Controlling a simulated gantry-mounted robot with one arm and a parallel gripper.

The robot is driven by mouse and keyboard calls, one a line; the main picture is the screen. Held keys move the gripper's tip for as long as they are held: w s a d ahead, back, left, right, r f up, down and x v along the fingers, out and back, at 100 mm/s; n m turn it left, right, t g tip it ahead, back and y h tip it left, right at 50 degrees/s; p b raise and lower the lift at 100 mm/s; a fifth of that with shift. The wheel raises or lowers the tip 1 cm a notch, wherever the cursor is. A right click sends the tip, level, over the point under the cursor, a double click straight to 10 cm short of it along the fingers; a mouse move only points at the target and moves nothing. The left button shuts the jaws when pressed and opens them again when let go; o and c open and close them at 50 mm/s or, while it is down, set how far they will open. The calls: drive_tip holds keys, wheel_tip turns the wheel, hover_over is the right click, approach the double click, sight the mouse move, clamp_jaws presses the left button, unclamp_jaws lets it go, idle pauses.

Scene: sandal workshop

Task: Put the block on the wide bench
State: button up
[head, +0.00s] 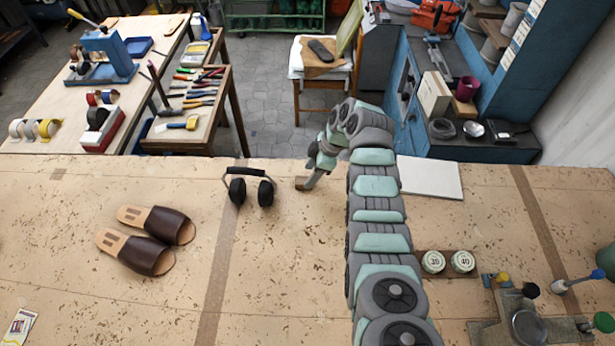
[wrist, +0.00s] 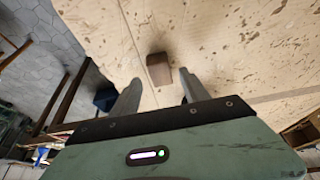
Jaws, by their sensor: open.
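The block (head: 301,183) is small and brown, and sits on the wide bench (head: 290,270) near its back edge. In the wrist view the block (wrist: 159,69) is just past the fingertips, about midway between them, with bare bench around it. My gripper (head: 309,180) points down at the block from its right in the head view and partly covers it. In the wrist view my gripper (wrist: 160,80) has its fingers apart, with nothing held. Any slight contact between a finger and the block cannot be told.
Black ear defenders (head: 249,187) stand just left of the block. Brown sandals (head: 150,240) lie further left. A white sheet (head: 430,178), two round tins (head: 447,262) and a metal fixture (head: 527,322) are on the right. The bench front between sandals and my arm is clear.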

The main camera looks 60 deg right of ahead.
drive_tip(key=b+v, duration=0.1)
drive_tip(key=v, duration=0.8)
drive_tip(key=shift+s+r, duration=0.1)
